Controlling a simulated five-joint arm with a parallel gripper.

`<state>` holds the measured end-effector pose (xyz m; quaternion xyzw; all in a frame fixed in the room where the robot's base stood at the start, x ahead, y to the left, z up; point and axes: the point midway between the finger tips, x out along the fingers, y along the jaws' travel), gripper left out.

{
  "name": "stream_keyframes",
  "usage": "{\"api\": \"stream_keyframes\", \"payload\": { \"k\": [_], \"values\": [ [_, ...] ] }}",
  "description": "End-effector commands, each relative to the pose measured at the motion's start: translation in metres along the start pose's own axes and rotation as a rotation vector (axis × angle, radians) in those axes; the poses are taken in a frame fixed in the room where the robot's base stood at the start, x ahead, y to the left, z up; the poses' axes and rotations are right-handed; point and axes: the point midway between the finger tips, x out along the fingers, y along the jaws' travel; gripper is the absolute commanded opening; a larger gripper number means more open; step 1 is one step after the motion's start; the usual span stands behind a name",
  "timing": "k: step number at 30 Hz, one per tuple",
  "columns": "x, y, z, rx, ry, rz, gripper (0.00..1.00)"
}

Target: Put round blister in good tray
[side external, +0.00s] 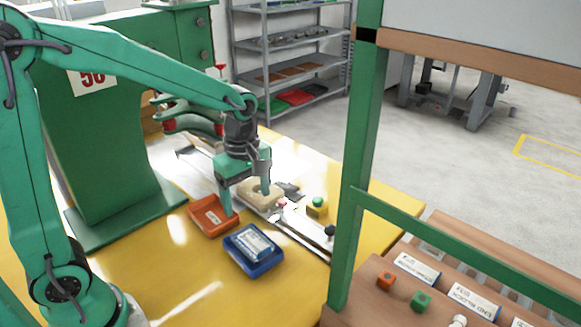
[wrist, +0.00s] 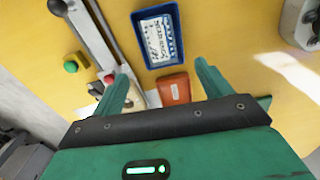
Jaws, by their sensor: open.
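My gripper (side external: 246,198) is open, pointing down above the table. One finger is over the orange tray (side external: 235,226) and the other is by a cream-coloured piece (side external: 258,194) on the metal rail. I cannot tell whether this cream piece is the round blister or its holder; the finger partly hides it. In the wrist view my gripper (wrist: 162,70) shows nothing held between its fingers. A blue tray (side external: 266,270) in front holds a white and blue printed item (side external: 252,242). The blue tray (wrist: 137,42) also shows in the wrist view, beyond the orange tray (wrist: 174,89). No tray is readably marked good.
A metal rail (side external: 305,241) with a black knob (side external: 330,231) runs along the table. A green button (side external: 317,202) on a yellow box stands behind it. A green post (side external: 355,180) rises at the right. The yellow tabletop (side external: 150,262) is clear at front left.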

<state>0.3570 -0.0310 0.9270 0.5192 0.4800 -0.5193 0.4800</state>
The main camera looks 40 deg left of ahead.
Motion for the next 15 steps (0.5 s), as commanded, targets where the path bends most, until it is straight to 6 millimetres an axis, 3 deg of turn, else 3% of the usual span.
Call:
{"api": "stream_keyframes", "payload": {
  "k": [15],
  "values": [
    [-0.0083,-0.0058,-0.0017,0.066,0.001,0.025,0.77]
  ]
}}
